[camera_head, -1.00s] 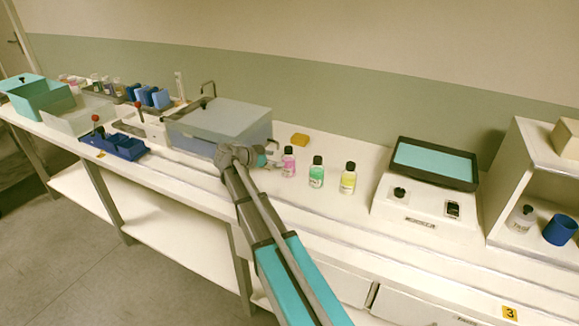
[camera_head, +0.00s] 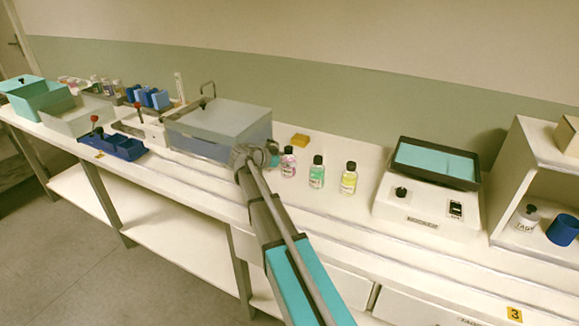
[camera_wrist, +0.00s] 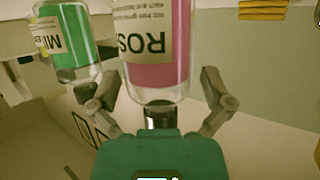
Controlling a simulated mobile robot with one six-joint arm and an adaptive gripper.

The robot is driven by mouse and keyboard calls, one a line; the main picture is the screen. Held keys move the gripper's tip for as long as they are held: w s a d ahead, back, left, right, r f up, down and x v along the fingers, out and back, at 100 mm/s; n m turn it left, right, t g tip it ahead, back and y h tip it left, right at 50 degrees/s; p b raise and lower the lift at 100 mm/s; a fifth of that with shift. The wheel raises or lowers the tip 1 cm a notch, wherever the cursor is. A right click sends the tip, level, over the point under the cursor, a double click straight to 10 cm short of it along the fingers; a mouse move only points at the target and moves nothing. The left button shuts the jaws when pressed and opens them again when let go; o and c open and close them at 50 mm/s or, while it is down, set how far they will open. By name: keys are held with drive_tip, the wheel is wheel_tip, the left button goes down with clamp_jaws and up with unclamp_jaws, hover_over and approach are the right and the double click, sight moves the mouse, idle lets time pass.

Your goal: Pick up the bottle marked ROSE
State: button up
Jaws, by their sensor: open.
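The ROSE bottle (camera_wrist: 160,72), with pink liquid and a cream label, fills the middle of the wrist view, where it appears upside down. In the head view the pink bottle (camera_head: 288,163) stands on the bench, leftmost of a row of three. My gripper (camera_wrist: 160,90) is open, with one finger on each side of the bottle in the wrist view. I cannot tell whether the fingers touch it. In the head view my gripper (camera_head: 270,154) is just left of the pink bottle and partly hidden by my wrist.
A green bottle (camera_head: 317,172), whose label starts "MI" in the wrist view (camera_wrist: 72,45), stands close beside the pink one. A yellow bottle (camera_head: 348,178) is farther right. A large lidded box (camera_head: 218,128) is left. A yellow block (camera_head: 300,140) lies behind. A teal-topped device (camera_head: 428,195) is right.

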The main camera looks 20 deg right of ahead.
drive_tip(key=shift+c, duration=0.3)
drive_tip(key=c, duration=1.1)
drive_tip(key=shift+c, duration=0.3)
drive_tip(key=shift+r, duration=0.15)
wheel_tip(320, 180, up, 10)
drive_tip(key=p, duration=1)
